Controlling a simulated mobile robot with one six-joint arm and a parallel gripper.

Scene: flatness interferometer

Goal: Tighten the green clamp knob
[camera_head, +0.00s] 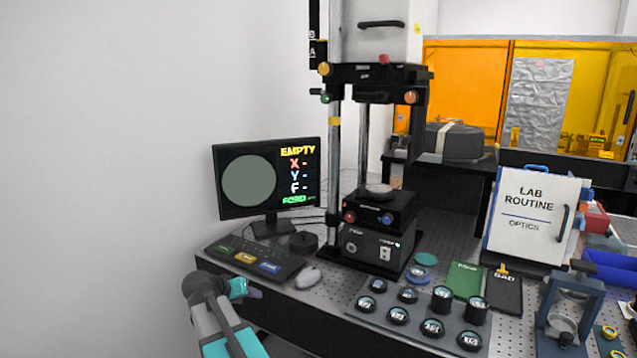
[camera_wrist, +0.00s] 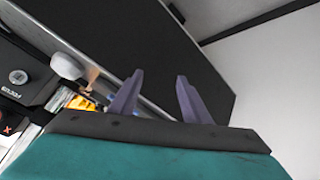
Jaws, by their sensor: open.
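The green clamp knob (camera_head: 325,97) is on the left side of the black carriage (camera_head: 372,78), at the upper left column of the interferometer stand. It is small in the head view and does not show in the wrist view. My gripper (camera_head: 258,293) is low at the front left edge of the table, well below and left of the knob. Its two purple fingers (camera_wrist: 160,78) are apart with nothing between them.
The monitor (camera_head: 216,180) stands left of the columns. A control panel (camera_head: 225,245) and mouse (camera_head: 308,277) lie near my gripper. Optics fill the front right.

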